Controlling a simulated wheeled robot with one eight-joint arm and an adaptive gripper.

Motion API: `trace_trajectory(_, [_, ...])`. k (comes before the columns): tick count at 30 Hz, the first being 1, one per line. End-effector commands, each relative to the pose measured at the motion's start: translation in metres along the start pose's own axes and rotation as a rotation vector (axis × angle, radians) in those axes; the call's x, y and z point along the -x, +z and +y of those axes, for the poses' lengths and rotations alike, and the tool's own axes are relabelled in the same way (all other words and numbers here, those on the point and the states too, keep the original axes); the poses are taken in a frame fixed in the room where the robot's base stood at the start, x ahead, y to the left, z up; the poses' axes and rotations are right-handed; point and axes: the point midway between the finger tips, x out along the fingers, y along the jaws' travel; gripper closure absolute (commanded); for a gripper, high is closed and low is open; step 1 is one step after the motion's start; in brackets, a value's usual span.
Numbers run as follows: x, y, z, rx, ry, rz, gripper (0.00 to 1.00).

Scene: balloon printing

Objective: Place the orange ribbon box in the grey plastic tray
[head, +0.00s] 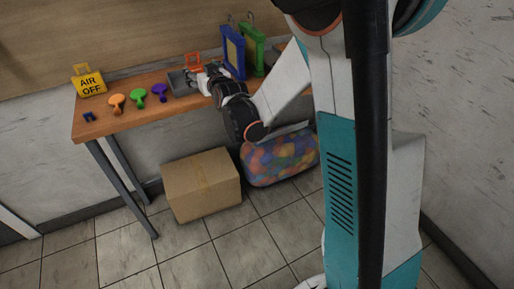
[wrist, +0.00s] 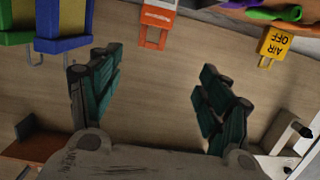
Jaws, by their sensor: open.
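An orange item with a loop handle (head: 194,60) stands at the back of the wooden table; it looks like the orange ribbon box, but I cannot be sure. In the wrist view the orange item (wrist: 156,20) appears upside down at the top, beyond the fingertips, with pale lettering. The grey plastic tray (head: 177,82) lies on the table, just left of my gripper (head: 204,77). In the wrist view my gripper (wrist: 156,68) has its two green-padded fingers spread apart with nothing between them. The tray is not clear in the wrist view.
Blue (head: 233,52) and green (head: 252,50) frames with hooks stand right of my gripper. A carton (head: 201,185) sits on the floor.

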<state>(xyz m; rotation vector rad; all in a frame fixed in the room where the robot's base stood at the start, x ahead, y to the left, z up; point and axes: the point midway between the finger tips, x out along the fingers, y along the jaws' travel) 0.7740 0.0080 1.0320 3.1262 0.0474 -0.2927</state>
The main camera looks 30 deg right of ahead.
Motion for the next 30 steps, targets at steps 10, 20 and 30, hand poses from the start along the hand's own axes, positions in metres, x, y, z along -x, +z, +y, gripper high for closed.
trace_trajectory(10, [0.109, -0.019, -0.007, -0.003, -0.017, -0.231, 0.29])
trace_trajectory(20, [0.228, 0.003, -0.009, -0.006, -0.012, -0.451, 0.29])
trace_trajectory(30, [0.350, 0.056, -0.007, -0.013, 0.011, -0.670, 0.29])
